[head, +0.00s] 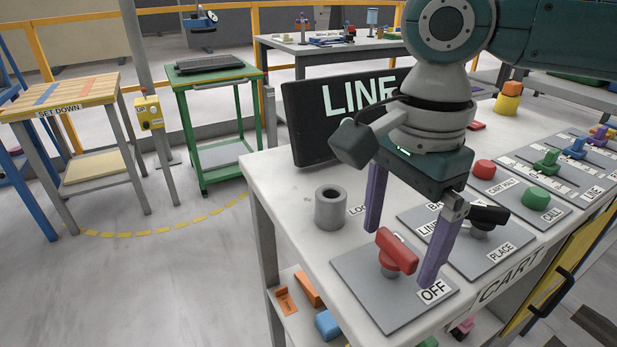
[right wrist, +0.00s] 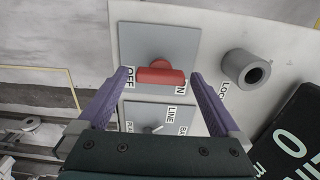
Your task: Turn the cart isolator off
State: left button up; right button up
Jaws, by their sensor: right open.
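The cart isolator is a red rotary handle (head: 397,251) on a grey square plate (head: 355,284) at the near corner of the white bench. An OFF label shows on the plate in the head view. In the right wrist view the red handle (right wrist: 161,75) lies crosswise, with one end towards OFF at left and the other towards ON at right. My right gripper (head: 402,253) is open, with its purple fingers on either side of the handle. In the right wrist view its fingertips (right wrist: 160,74) stand apart from both handle ends. My left gripper is out of view.
A grey hollow cylinder (head: 331,207) stands beside the plate. A black-handled selector (head: 488,217) on the plate marked PLACE is close to my right finger. Red (head: 484,168) and green (head: 536,197) buttons and a LINE screen (head: 325,112) are further back.

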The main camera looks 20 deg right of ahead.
jog(key=c, duration=1.3)
jog(key=p, duration=0.4)
jog(key=r+n+p, duration=0.1)
jog(key=p, duration=0.4)
jog(key=shift+s+a+r+n, duration=0.15)
jog(key=shift+r+n, duration=0.05)
jog(key=shift+n, duration=0.1)
jog(key=n+p, duration=0.1)
jog(key=p, duration=0.1)
jog(key=n+p, duration=0.1)
jog(key=p, duration=0.2)
jog(key=shift+f+n+p, duration=0.3)
jog(key=shift+n+p, duration=0.05)
jog(key=shift+n, duration=0.05)
jog(key=shift+f+n+p, duration=0.2)
jog(key=shift+n+p, duration=0.1)
jog(key=shift+n, duration=0.5)
jog(key=n, duration=0.4)
jog(key=shift+f+n+p, duration=0.1)
jog(key=shift+n+p, duration=0.3)
jog(key=n, duration=0.3)
jog(key=shift+n, duration=2.2)
